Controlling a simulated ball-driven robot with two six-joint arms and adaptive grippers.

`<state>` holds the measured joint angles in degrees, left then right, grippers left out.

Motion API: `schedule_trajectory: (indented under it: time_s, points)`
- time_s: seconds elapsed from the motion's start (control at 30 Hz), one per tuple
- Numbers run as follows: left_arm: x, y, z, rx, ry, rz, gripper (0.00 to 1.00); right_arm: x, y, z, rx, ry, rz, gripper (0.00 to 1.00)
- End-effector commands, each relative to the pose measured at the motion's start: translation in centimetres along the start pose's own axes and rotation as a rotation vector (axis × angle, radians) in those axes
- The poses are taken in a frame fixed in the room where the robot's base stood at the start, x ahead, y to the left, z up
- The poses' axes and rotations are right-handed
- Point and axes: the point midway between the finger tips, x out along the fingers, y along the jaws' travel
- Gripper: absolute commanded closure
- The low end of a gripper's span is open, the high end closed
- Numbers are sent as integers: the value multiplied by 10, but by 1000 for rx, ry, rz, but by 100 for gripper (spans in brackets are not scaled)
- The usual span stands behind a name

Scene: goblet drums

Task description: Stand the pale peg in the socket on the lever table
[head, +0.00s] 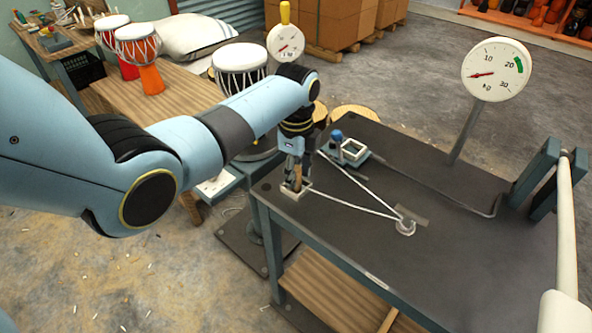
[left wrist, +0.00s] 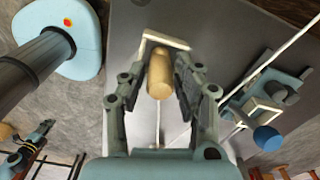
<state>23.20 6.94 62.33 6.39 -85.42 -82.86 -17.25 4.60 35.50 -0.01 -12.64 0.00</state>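The pale peg (left wrist: 160,76) is a short tan wooden cylinder between the fingers of my left gripper (left wrist: 161,68). The finger ends lie against its sides, so the gripper looks shut on it. In the head view the left gripper (head: 297,172) points down at the near left corner of the dark lever table (head: 450,225), with the peg (head: 298,176) partly hidden between its fingers. The socket (head: 294,193) is a small whitish square frame below the fingers; it also shows behind the peg in the left wrist view (left wrist: 152,40). I cannot tell how deep the peg sits. The right gripper is out of view.
A clamp with a blue knob (head: 337,135) stands just right of the gripper. White cords run to a small ring (head: 405,227). A dial gauge (head: 496,70) stands behind, and a cream bar (head: 566,230) at the right. Drums (head: 240,68) stand at the back left.

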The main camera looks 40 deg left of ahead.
Motion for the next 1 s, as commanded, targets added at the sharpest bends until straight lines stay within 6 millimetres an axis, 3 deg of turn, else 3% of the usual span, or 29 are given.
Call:
schedule_trajectory:
  time_s: [0.1,0.47,0.8,1.0]
  points:
    - [0,0,0,0,0,0,53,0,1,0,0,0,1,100]
    - [-10,0,0,0,0,-1,53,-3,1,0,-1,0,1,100]
    - [-82,-1,0,0,0,-5,53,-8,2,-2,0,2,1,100]
    - [-113,-1,0,0,1,-2,53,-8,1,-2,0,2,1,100]
